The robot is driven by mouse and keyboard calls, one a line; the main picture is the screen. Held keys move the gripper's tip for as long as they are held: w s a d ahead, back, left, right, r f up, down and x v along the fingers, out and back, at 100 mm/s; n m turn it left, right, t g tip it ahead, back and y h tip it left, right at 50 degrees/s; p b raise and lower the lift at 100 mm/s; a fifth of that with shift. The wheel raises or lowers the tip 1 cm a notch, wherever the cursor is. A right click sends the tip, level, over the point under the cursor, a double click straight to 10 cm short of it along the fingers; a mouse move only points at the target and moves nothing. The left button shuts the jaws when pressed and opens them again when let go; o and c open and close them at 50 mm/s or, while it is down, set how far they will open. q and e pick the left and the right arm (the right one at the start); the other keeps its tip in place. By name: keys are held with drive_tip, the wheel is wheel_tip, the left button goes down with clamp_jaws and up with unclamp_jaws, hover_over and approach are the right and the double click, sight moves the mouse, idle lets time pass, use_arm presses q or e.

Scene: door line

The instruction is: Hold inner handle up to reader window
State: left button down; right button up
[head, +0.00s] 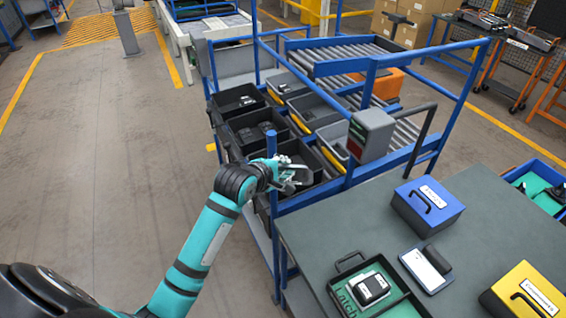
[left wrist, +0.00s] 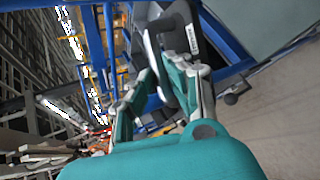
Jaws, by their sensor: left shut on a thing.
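My left gripper (head: 294,176) is at the blue frame's near post, beside the black bins. In the left wrist view the left gripper (left wrist: 165,85) is shut on a dark grey handle (left wrist: 190,32) with a small white label. The fingers hide part of it, and in the head view it is hard to make out. The reader appears to be the grey box (head: 372,132) with a red and green face on the blue frame, up and right of the gripper. The handle is apart from that box. My right gripper is not in view.
A dark table (head: 330,215) at the right holds a blue case (head: 427,204), a yellow case (head: 527,292), an open black case (head: 345,270) and a white-faced device (head: 426,268). Black bins (head: 238,100) and a roller conveyor (head: 340,52) lie behind. The floor at left is clear.

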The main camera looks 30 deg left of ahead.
use_arm(q)
drive_tip(key=w+d, duration=0.7)
drive_tip(key=w, duration=0.1)
drive_tip(key=shift+w, duration=0.35)
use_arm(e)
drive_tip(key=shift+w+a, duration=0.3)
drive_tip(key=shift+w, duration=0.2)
use_arm(q)
drive_tip(key=shift+a+r, duration=0.1)
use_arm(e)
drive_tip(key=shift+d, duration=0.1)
use_arm(q)
drive_tip(key=s+a, duration=0.2)
drive_tip(key=s, duration=0.1)
drive_tip(key=s+a, duration=0.5)
drive_tip(key=s, duration=0.1)
drive_tip(key=shift+s+a, duration=0.25)
drive_tip(key=shift+s, duration=0.05)
